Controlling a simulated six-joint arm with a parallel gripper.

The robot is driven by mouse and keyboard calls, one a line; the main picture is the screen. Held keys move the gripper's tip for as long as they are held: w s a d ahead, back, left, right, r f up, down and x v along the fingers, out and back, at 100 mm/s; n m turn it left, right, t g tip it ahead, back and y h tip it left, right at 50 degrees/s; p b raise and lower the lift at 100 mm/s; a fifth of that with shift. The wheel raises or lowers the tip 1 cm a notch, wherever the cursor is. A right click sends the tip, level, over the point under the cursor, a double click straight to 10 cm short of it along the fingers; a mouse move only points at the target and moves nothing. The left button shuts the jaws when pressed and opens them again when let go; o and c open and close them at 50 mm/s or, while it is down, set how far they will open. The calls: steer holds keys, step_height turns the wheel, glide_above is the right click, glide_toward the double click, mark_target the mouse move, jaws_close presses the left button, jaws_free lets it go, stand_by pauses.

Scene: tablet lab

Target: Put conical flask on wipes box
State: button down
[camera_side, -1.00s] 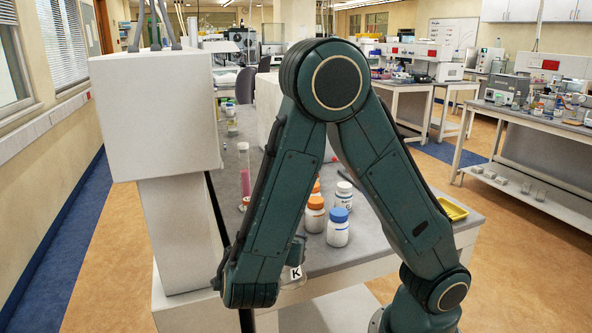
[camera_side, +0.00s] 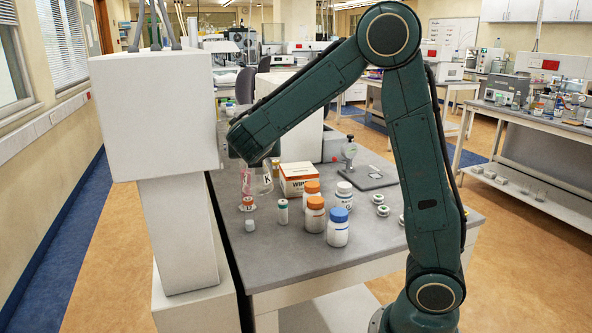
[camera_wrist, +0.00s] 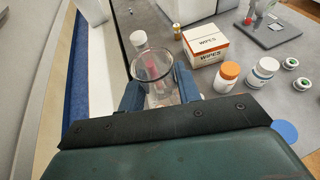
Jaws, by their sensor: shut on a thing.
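The clear glass conical flask (camera_side: 257,186), with a K label, is held in my gripper (camera_wrist: 159,90). In the wrist view its round rim (camera_wrist: 153,52) faces the camera and blue fingers close on it from both sides. In the side view it hangs just left of the wipes box, seemingly above the table, though its exact height is hard to tell. The wipes box (camera_side: 298,176) is white and orange and stands on the table; it also shows at right of the flask in the wrist view (camera_wrist: 205,45).
White bottles with orange and blue caps (camera_side: 338,228) stand in front of the box. A small teal-capped vial (camera_side: 283,211) and a small white item (camera_side: 250,225) stand at left. A grey dial-gauge stand (camera_side: 368,178) is behind right.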

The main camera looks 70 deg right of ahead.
steer(key=w+d+r+m+g+h, duration=0.1)
steer(key=d+m+g, duration=0.5)
steer(key=d, duration=2.3)
steer(key=shift+r+g+h, duration=0.3)
steer(key=shift+r+g, duration=0.1)
steer(key=shift+r, duration=0.3)
steer(key=shift+d+f, duration=0.1)
step_height(320, 180, down, 8)
steer(key=c, duration=1)
jaws_free()
steer(key=shift+o, duration=0.2)
